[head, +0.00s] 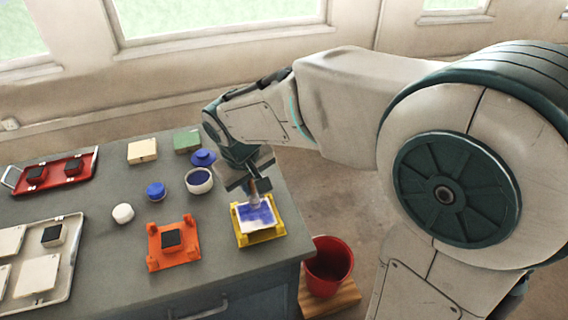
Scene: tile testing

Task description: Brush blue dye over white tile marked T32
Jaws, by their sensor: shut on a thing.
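My gripper (252,188) is shut on a brush (255,200) and holds it over the yellow stand (259,237) at the table's right side. A white tile (244,224) lies in the yellow stand, with blue dye smeared over much of its face and white left near its edges. The brush's lower end is at the tile's upper part; it seems to touch it. A white cup of dark blue dye (199,179) stands just left of my gripper. No T32 mark is legible.
An orange stand (172,260) with a dark block is left of the yellow one. A red tray (68,173), a pale tray (68,262) with tiles, and blue and white round pieces stand further left.

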